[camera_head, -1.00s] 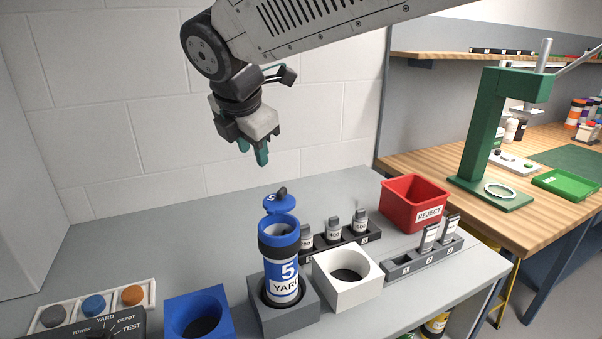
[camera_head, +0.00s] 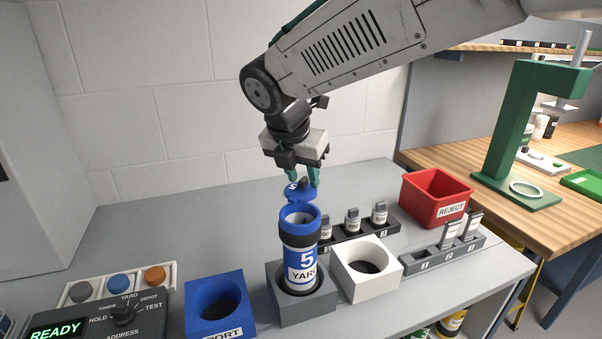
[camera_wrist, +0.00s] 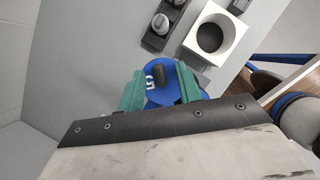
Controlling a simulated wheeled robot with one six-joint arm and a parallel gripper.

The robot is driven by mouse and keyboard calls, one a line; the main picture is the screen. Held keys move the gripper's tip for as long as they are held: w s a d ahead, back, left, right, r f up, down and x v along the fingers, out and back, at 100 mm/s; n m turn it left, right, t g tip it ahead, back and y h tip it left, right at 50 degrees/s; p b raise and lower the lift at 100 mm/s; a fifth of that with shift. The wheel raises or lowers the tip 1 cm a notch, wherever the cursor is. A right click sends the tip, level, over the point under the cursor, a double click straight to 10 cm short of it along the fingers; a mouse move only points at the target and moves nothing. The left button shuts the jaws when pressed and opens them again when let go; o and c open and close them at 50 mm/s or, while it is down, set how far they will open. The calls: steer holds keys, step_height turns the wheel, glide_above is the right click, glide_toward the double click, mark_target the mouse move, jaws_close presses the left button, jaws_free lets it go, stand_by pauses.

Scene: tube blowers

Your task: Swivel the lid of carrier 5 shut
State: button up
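Carrier 5 (camera_head: 301,256) is a blue and white tube with dark bands, marked "5" and "YARD". It stands upright in a grey square holder (camera_head: 309,308). Its blue lid (camera_head: 299,195) is swung off to the back of the rim, so the mouth shows uncovered. The lid carries a dark knob, which the wrist view shows beside a white 5 (camera_wrist: 170,76). My gripper (camera_head: 304,181) is right above the lid, pointing down. Its green fingers are apart, one on each side of the knob, with a gap visible on the left. Contact with the lid is unclear.
A blue holder (camera_head: 202,332) stands left of the carrier and a white holder (camera_head: 385,285) right of it. Behind are a dark rack (camera_head: 345,236) with small vials, a grey rack (camera_head: 437,259) and a red reject bin (camera_head: 437,205). A control panel (camera_head: 110,325) sits front left.

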jaws_close()
